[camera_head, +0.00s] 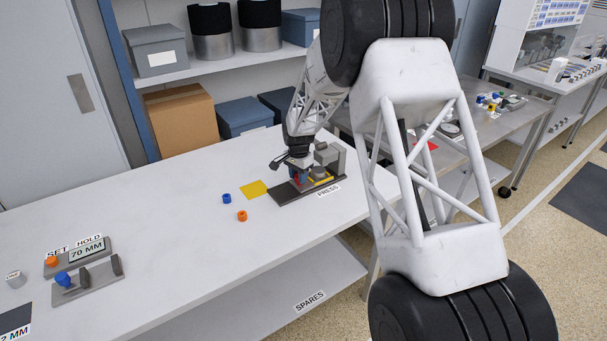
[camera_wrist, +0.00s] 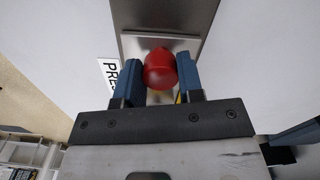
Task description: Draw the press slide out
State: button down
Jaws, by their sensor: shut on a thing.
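The press (camera_head: 331,158) stands on the white bench, on a dark base with a label reading PRESS beside it. My gripper (camera_head: 299,177) is at the left end of the press base in the head view. In the wrist view my gripper (camera_wrist: 160,78) has its two blue fingers shut on a round red knob (camera_wrist: 160,68), one finger on each side. A grey metal plate (camera_wrist: 180,44) of the press lies beyond the knob. The slide itself is largely hidden by my gripper in the head view.
A gauge fixture with a display (camera_head: 86,252) reading 70 MM stands at the bench's near left.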

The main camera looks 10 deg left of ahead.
jog(key=s+a, duration=0.5)
jog(key=shift+s+a, duration=0.35)
jog(key=c, duration=0.8)
grip_release()
jog(key=shift+o, duration=0.2)
jog(key=shift+r, duration=0.1)
notch_tip(320, 180, up, 8)
jog(key=shift+f, duration=0.2)
jog(key=shift+r, duration=0.15)
notch_tip(320, 180, up, 8)
dwell(0.6)
